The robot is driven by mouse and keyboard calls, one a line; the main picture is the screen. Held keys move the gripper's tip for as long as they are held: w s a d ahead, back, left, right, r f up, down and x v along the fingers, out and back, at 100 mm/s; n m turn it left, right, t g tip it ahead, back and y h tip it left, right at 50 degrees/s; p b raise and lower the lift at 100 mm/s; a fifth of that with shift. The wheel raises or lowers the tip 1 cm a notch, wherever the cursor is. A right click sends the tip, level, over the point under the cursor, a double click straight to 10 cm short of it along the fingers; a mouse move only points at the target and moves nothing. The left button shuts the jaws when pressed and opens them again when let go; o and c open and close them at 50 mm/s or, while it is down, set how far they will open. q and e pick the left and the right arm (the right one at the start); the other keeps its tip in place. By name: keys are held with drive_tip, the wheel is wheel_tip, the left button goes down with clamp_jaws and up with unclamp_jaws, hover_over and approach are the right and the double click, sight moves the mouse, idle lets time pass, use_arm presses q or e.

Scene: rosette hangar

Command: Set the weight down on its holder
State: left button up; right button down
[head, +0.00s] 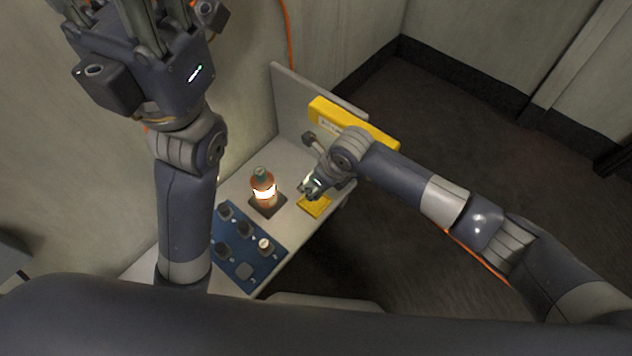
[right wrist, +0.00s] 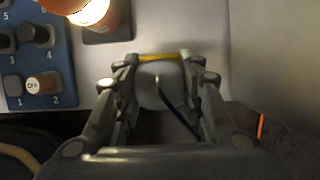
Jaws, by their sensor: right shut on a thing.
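My right gripper (head: 311,189) is low over a yellow square pad (head: 314,206) near the table's right edge. In the right wrist view the gripper (right wrist: 160,80) is shut on a pale grey, rounded thing (right wrist: 158,84), apparently the weight. A yellow strip (right wrist: 159,57) shows just beyond it, likely the pad's edge. Whether the weight touches the pad is hidden by the fingers. No thing is clearly marked as the holder. My left gripper (head: 150,25) is raised at the top left, away from the table; its fingertips are cut off by the frame.
An orange-brown bottle with a glowing band (head: 263,188) stands on a dark square left of the right gripper. A blue numbered board (head: 229,262) with several dark knob-like pieces lies nearer. A yellow case (head: 385,139) and an upright grey panel (head: 288,95) stand behind.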

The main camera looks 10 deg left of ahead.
drive_tip(key=shift+a+f, duration=0.1)
drive_tip(key=shift+f, duration=1.8)
drive_tip(key=shift+f, duration=0.45)
idle(0.7)
idle(0.7)
drive_tip(key=c, duration=1)
unclamp_jaws()
drive_tip(key=shift+s+f, duration=0.1)
drive_tip(key=shift+f, duration=0.15)
drive_tip(key=v, duration=1.2)
drive_tip(key=shift+r, duration=0.1)
